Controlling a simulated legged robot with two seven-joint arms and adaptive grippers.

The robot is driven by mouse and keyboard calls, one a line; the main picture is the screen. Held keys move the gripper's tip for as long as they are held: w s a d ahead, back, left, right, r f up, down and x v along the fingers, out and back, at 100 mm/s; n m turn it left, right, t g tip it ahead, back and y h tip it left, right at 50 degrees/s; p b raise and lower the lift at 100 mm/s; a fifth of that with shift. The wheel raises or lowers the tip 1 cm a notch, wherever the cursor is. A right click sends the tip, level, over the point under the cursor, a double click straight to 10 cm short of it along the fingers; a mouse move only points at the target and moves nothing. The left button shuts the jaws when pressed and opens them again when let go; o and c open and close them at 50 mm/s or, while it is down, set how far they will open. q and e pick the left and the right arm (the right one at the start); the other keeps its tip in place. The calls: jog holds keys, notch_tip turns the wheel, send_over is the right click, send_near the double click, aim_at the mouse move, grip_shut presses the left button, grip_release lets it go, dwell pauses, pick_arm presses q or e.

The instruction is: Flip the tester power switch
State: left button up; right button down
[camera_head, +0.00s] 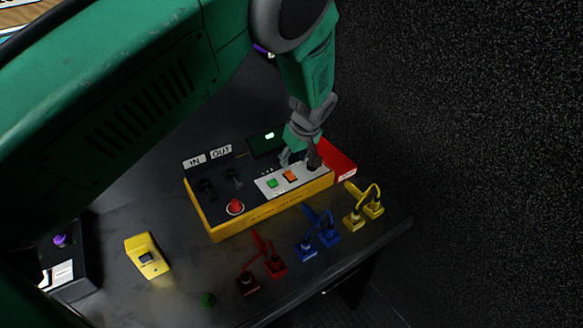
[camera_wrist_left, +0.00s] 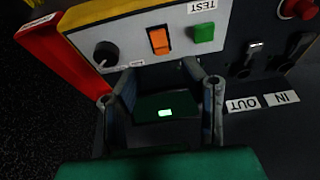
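The tester (camera_head: 259,212) is a yellow-sided box with a dark top, standing on the dark table. An orange rocker switch (camera_head: 290,175) sits on its light panel beside a green button (camera_head: 272,183). In the left wrist view the orange switch (camera_wrist_left: 159,41) is above the fingers, between a black knob (camera_wrist_left: 106,54) and the green button (camera_wrist_left: 203,33). My left gripper (camera_head: 300,159) is over the tester's right end, close to the switch and knob. Its fingers (camera_wrist_left: 160,88) are apart with nothing between them. I cannot tell whether they touch the panel. My right gripper is out of view.
A small lit screen (camera_head: 267,140) is at the tester's back, and a red knob (camera_head: 235,207) is at its front left. Red (camera_head: 274,265), blue (camera_head: 328,236) and yellow (camera_head: 373,208) plugs stand along the front. A yellow block (camera_head: 148,257) lies left.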

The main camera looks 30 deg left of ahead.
pick_arm(q)
jog(key=v, duration=0.5)
jog(key=shift+d+r, duration=0.15)
jog(key=shift+d, duration=0.2)
jog(key=shift+a, duration=0.15)
